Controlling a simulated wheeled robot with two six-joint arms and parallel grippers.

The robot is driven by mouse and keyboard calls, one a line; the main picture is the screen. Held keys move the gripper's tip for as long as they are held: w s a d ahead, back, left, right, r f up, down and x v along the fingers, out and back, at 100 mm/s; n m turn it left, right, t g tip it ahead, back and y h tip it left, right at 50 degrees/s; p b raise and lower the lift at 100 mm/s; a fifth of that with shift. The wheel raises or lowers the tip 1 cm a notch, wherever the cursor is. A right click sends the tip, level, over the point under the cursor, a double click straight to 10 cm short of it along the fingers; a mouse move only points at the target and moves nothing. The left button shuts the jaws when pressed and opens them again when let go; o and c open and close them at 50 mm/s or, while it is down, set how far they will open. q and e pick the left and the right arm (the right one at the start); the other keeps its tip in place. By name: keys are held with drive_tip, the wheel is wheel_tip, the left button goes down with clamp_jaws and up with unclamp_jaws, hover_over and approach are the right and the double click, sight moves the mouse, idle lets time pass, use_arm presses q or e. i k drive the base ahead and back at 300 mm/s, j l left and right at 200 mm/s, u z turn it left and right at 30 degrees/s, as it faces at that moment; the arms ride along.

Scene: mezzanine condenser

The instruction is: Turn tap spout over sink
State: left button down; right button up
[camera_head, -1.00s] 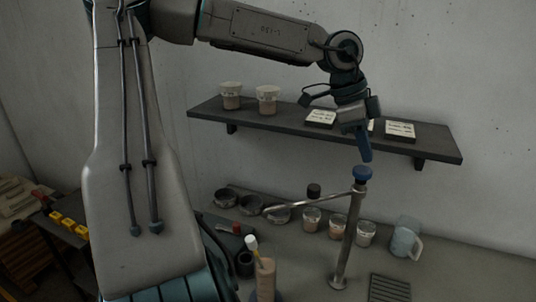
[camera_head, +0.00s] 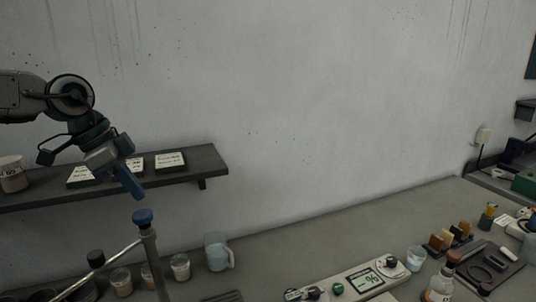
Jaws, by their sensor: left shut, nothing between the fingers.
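The tap (camera_head: 151,258) is a metal post with a blue knob (camera_head: 142,216) on top, standing at the lower left of the head view. Its thin spout (camera_head: 100,269) slopes down to the left from the post, and its far end is cut off by the bottom edge. My left gripper (camera_head: 135,190) is shut and empty, pointing down just above the blue knob, with a small gap visible between them. The sink and the tap's base are out of frame. My right gripper is not in view.
A wall shelf (camera_head: 213,163) holding labelled cards (camera_head: 170,161) and a cup (camera_head: 13,174) is behind my left gripper. Jars (camera_head: 180,267) and a mug (camera_head: 216,252) stand around the tap. A scale (camera_head: 366,281) and bottle (camera_head: 441,284) are farther right. The counter's middle back (camera_head: 310,240) is clear.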

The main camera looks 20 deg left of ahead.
sight(96, 266)
drive_tip(key=k, duration=2)
